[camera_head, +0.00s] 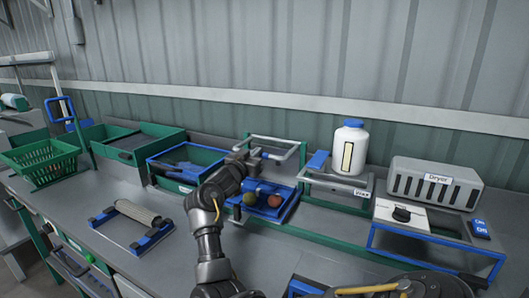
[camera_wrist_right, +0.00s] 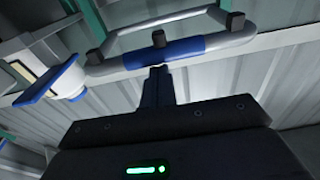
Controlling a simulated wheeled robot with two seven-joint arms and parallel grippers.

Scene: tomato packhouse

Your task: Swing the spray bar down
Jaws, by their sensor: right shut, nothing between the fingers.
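The spray bar (camera_head: 284,155) is a grey U-shaped bar on a green frame behind a blue tray (camera_head: 289,212), and it stands raised above the tray. In the right wrist view the bar shows close up, with a blue grip sleeve (camera_wrist_right: 190,50) and black fittings. My right gripper (camera_head: 254,155) is at the bar's left part in the head view. Its fingers (camera_wrist_right: 157,85) are shut with nothing between them, right by the blue sleeve; whether they touch it I cannot tell. My left gripper is not in view.
The tray holds a green fruit (camera_head: 250,198) and a red one (camera_head: 275,201). A white bottle (camera_head: 349,145) stands to the right, then a grey dryer (camera_head: 437,182). Green crates (camera_head: 110,147) and a roller frame (camera_head: 135,218) lie left. Bare counter shows in front.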

